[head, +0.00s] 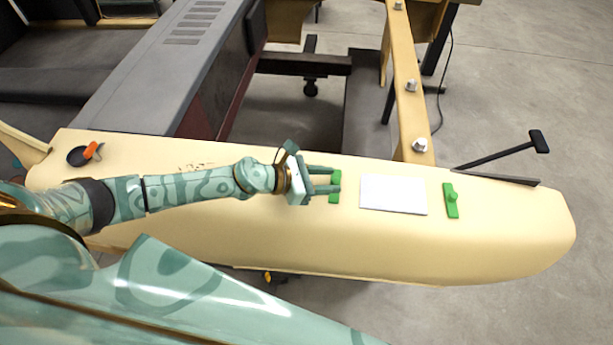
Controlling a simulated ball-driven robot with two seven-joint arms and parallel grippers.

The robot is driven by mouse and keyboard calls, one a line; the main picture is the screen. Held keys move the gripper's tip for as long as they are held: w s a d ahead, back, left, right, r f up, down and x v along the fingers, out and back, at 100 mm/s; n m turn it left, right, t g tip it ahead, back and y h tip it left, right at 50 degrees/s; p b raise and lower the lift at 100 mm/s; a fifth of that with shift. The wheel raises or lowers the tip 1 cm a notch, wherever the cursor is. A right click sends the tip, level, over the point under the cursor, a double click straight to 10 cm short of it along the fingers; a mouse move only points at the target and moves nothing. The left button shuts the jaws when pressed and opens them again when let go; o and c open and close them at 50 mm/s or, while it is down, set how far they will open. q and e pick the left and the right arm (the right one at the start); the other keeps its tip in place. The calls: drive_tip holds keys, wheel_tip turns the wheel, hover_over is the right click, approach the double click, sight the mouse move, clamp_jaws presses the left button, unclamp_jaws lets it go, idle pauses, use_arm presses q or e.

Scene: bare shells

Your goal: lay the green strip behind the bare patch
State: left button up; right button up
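A green strip (334,199) lies on the cream shell (250,235), left of a white rectangular patch (393,194), which looks like the bare patch. My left gripper (338,181) reaches over this strip from the left. Its two fingers look apart, with the strip's middle between and under them; the fingers hide part of it, and I cannot make out contact. A second green strip (451,207) with a small raised knob lies right of the white patch, clear of the gripper. My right gripper is not in view.
A black dish with an orange item (92,151) sits at the shell's left end. A cream beam with bolts (411,85) meets the shell's far edge. A black-handled bar (500,152) juts out at right. A grey panel (170,70) stands behind my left arm.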

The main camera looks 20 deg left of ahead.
use_arm(q)
drive_tip(key=b+v, duration=0.1)
drive_tip(key=v, duration=0.4)
drive_tip(key=b+v, duration=0.1)
drive_tip(key=v, duration=0.4)
drive_tip(key=shift+s+a+f, duration=0.15)
drive_tip(key=shift+s, duration=0.1)
drive_tip(key=shift+s+a+r, duration=0.15)
drive_tip(key=shift+a+r, duration=0.05)
drive_tip(key=shift+r, duration=0.05)
drive_tip(key=shift+d, duration=0.1)
